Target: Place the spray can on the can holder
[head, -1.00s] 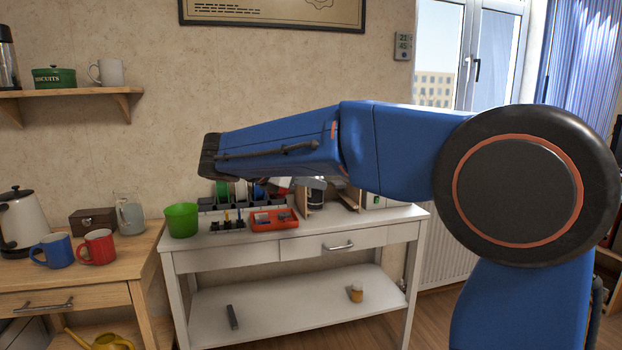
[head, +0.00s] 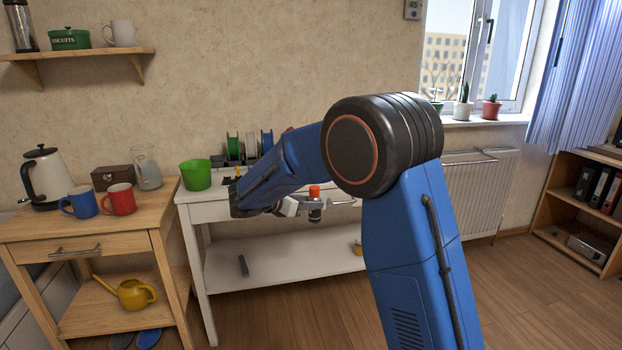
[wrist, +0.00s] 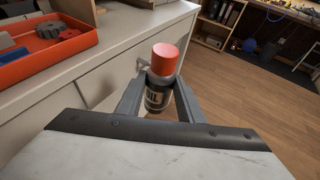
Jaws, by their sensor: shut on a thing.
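The spray can (wrist: 157,92) has an orange-red cap and a dark body with a pale label. It is held between the two fingers of my gripper (wrist: 158,104) in the wrist view, cap up. In the head view the can (head: 314,192) shows its orange cap in front of the white workbench, at about drawer height. My gripper (head: 313,204) is shut on it there, with the can roughly upright and clear of the bench top. I cannot make out the can holder in either view.
The white workbench (head: 262,262) stands behind the can, with a green bucket (head: 196,174) and spools (head: 250,144) on top. An orange tray (wrist: 45,52) sits at the bench edge. A wooden table (head: 95,229) with mugs is at left. Open floor (wrist: 235,110) lies to the right.

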